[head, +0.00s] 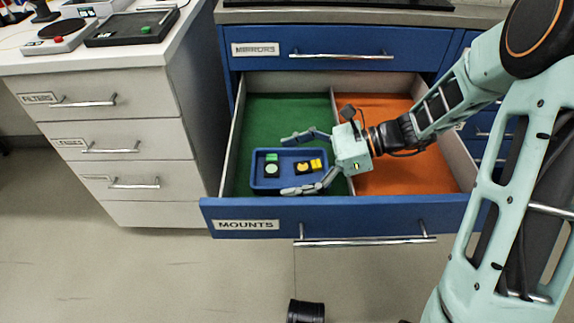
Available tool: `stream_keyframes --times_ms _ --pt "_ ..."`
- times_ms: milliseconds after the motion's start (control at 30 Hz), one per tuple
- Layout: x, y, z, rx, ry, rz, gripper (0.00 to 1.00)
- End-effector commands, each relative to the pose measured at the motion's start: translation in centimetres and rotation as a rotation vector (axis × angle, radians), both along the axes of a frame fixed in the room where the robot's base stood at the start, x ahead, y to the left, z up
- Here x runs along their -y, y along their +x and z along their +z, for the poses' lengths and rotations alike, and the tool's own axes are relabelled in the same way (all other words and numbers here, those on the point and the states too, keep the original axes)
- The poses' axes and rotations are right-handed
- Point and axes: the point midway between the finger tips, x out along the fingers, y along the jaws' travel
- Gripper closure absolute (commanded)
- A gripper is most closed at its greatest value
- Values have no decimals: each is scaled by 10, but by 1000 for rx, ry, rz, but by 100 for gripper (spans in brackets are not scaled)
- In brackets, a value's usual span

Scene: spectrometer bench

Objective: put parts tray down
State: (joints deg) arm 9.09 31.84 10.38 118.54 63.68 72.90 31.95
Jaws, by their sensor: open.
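The parts tray (259,186) is a small blue tray holding a few small green, yellow, white and black parts. It sits in the green-lined left compartment (267,112) of the open drawer labelled MOUNTS (330,215), near the drawer's front. My gripper (286,165) reaches in from the right with its fingers spread wide. One finger is by the tray's far side and the other is by its near right side. Whether either finger touches the tray cannot be told. The gripper's palm is over the divider, to the right of the tray.
A divider (335,100) separates the green side from the empty orange-lined compartment (385,115). The closed MIRRORS drawer (330,50) is above. A white cabinet (105,130) with shut drawers stands left. A black cylinder (306,311) shows at the bottom edge.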

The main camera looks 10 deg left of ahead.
Motion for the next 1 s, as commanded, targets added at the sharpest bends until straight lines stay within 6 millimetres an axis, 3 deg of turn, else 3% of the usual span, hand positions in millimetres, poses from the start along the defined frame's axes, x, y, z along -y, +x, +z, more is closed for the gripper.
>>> stream_keyframes --times_ms 167,600,1000 --pt "17 5 12 0 -1 -3 4" --pt "95 23 44 0 0 -3 4" --pt "108 26 48 0 0 0 4"
